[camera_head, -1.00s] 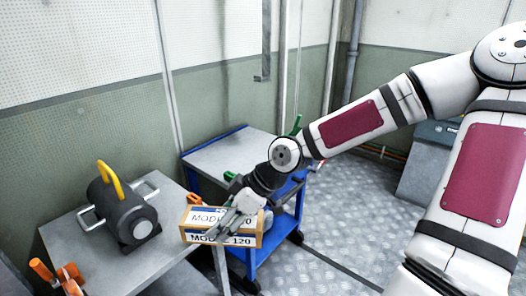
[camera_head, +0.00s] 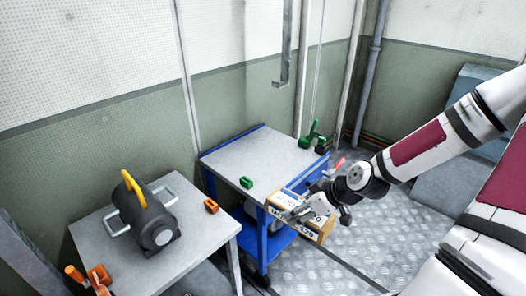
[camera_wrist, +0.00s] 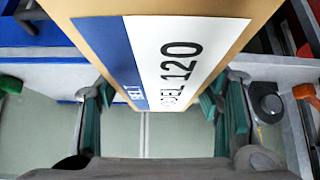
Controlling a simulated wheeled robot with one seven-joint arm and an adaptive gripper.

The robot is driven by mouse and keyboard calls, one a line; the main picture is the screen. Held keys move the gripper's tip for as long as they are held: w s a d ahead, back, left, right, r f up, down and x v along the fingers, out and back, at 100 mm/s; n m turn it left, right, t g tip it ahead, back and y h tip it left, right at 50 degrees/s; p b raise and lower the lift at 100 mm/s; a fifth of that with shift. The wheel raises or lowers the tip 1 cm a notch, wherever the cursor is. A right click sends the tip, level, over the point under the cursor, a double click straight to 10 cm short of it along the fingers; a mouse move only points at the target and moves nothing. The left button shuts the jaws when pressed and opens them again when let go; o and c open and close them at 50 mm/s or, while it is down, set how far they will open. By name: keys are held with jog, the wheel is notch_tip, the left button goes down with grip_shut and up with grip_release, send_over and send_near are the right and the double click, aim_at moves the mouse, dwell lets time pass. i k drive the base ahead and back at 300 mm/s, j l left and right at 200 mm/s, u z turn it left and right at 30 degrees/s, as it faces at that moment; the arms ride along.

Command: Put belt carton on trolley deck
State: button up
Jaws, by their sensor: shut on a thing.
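The belt carton (camera_head: 318,228) is a tan box with a blue and white label reading "MODEL 120". My gripper (camera_head: 299,212) is shut on it and partly covers it in the head view. The carton also fills the upper middle of the wrist view (camera_wrist: 185,55), between my gripper's fingers (camera_wrist: 160,108). The trolley deck (camera_head: 222,160) is a grey top with blue edging on a blue frame. In the head view the carton appears at the deck's front right, overlapping a trolley leg; its height relative to the deck is hard to tell.
The deck's middle is clear. The table (camera_head: 200,240) at left holds a dark yellow-handled machine (camera_head: 160,236), an orange block (camera_head: 211,206) and orange tools (camera_head: 98,276).

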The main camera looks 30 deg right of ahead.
aim_at(264, 156)
jog(key=i, duration=0.85)
